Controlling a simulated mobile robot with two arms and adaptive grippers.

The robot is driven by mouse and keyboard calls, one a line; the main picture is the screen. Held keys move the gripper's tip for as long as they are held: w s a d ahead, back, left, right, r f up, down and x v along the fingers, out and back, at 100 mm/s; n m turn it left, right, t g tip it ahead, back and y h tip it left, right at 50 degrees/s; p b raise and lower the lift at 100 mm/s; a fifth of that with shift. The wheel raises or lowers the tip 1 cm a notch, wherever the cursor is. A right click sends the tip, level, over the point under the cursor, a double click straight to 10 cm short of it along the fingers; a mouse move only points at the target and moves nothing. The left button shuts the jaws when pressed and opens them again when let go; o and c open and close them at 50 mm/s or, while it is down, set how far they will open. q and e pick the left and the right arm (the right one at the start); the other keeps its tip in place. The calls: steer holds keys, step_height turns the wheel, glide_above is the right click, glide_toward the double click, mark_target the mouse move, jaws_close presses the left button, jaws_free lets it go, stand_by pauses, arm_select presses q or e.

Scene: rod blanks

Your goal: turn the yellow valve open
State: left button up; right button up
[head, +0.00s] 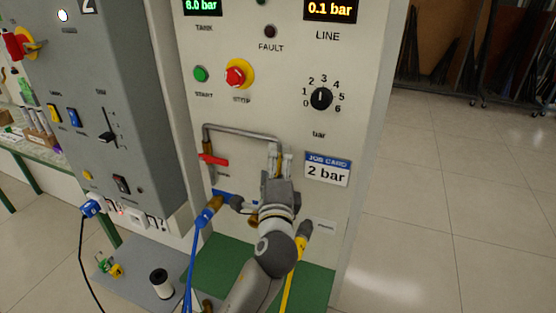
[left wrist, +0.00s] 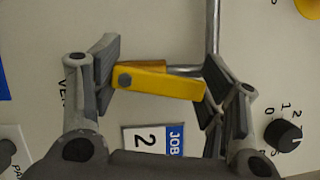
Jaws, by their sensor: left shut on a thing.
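The yellow valve handle (left wrist: 165,86) shows in the left wrist view, with a grey bolt at its left end and a brass body (left wrist: 142,67) partly behind it. It lies roughly along the short pipe stretch behind it, slightly tilted. My left gripper (left wrist: 165,88) is shut on the handle, one finger at each end. In the head view my left gripper (head: 280,165) is at the panel, at the lower end of the grey pipe (head: 240,133), and mostly hides the valve. My right gripper is not in view.
A red lever (head: 214,160) is left of the gripper and a job card (head: 327,169) reading "2 bar" is right. Above are a black dial (head: 321,98), a red stop button (head: 237,76) and a line display (head: 331,10) reading 0.1 bar. Blue (head: 190,260) and yellow hoses hang below.

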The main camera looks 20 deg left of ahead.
arm_select(q)
steer(key=shift+a+n+g+p, duration=0.3)
steer(key=shift+n+g+p, duration=0.2)
steer(key=shift+n+p, duration=0.5)
steer(key=shift+n, duration=0.4)
steer(key=o, duration=1)
steer(key=shift+o, duration=0.2)
steer(key=v, duration=1.2)
steer(key=shift+a, duration=0.1)
